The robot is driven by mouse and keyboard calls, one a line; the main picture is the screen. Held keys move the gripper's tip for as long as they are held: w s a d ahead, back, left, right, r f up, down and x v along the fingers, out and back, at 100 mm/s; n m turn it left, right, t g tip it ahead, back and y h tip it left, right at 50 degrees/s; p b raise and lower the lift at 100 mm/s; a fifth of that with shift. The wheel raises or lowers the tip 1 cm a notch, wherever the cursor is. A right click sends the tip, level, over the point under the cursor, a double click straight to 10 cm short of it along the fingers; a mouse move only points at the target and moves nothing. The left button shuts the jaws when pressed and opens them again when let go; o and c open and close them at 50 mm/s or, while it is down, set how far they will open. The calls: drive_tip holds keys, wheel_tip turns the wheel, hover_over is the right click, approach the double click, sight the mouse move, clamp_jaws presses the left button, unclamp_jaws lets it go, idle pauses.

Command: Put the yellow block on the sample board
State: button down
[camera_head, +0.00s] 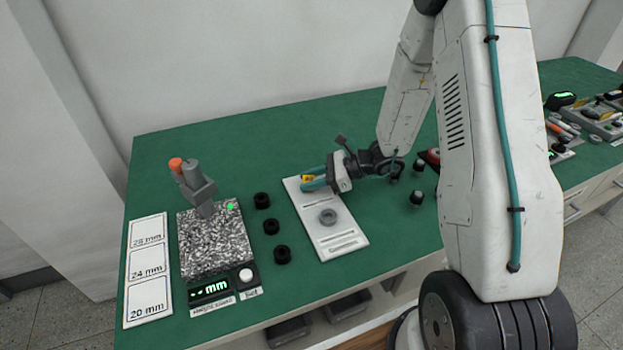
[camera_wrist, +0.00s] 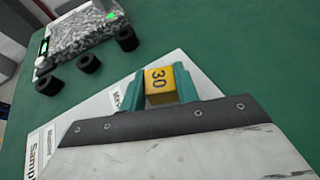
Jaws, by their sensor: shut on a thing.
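The yellow block (camera_wrist: 159,84), marked 30, is held between the teal fingers of my gripper (camera_wrist: 160,90) in the wrist view. In the head view the yellow block (camera_head: 307,178) shows at the tips of my gripper (camera_head: 308,180), over the far end of the white sample board (camera_head: 347,243). In the wrist view the sample board (camera_wrist: 92,108) lies below and around the fingers. I cannot tell whether the block touches the board.
Several black cylinders (camera_head: 270,226) stand left of the board. Beyond them is a height gauge with a speckled plate (camera_head: 215,245) and a white label card (camera_head: 147,270). Dark knobs (camera_head: 416,198) stand to the right. Green table surface (camera_head: 250,150) behind the board is clear.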

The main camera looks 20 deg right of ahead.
drive_tip(key=c, duration=1)
unclamp_jaws()
drive_tip(key=shift+d+f, duration=0.1)
drive_tip(key=shift+c, duration=0.2)
